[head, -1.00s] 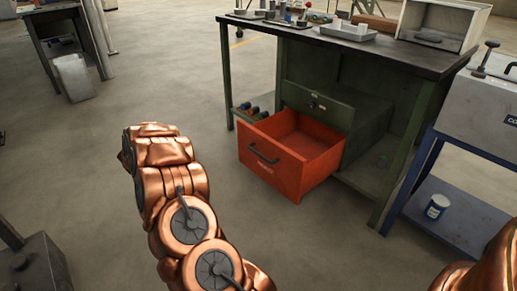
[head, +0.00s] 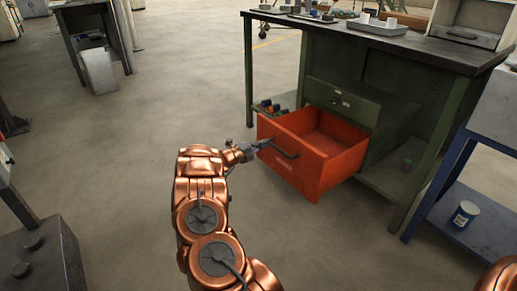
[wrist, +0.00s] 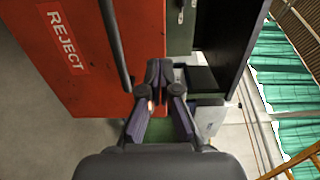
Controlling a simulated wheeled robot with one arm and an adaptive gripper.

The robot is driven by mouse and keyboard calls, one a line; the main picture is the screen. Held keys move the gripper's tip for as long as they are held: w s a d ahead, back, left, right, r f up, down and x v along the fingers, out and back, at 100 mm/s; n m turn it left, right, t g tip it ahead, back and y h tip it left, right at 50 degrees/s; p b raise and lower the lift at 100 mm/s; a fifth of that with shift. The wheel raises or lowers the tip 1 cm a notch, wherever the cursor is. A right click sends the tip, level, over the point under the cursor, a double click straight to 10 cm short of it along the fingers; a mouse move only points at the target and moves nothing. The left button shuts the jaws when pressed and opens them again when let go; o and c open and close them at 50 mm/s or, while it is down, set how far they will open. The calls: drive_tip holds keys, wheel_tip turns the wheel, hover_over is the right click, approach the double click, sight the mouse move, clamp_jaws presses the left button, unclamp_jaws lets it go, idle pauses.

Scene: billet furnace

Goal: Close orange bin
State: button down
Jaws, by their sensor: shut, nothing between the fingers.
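The orange bin (head: 291,162) is a drawer pulled out from under the green workbench. Its inside is empty as far as I see. A dark bar handle (head: 279,149) is on its front. In the wrist view the bin's front (wrist: 88,60), lettered REJECT, fills the left, with the handle (wrist: 116,45) running along it. My gripper (head: 262,146) is at the left end of the handle in the head view. In the wrist view my gripper (wrist: 159,68) has its fingertips together beside the handle, with nothing between them. Whether it touches the bin I cannot tell.
The green workbench (head: 446,52) stands over the bin, with trays and parts on top. A green drawer (head: 340,101) is above it. A blue stand (head: 478,213) with a can (head: 464,214) is at the right. The floor in front is clear.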

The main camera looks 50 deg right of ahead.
sight(285, 134)
drive_tip(key=b+x, duration=0.2)
drive_tip(key=x, duration=0.6)
drive_tip(key=shift+f+b, duration=0.15)
drive_tip(key=shift+b, duration=0.2)
drive_tip(key=shift+d, duration=0.5)
drive_tip(key=shift+d, duration=0.1)
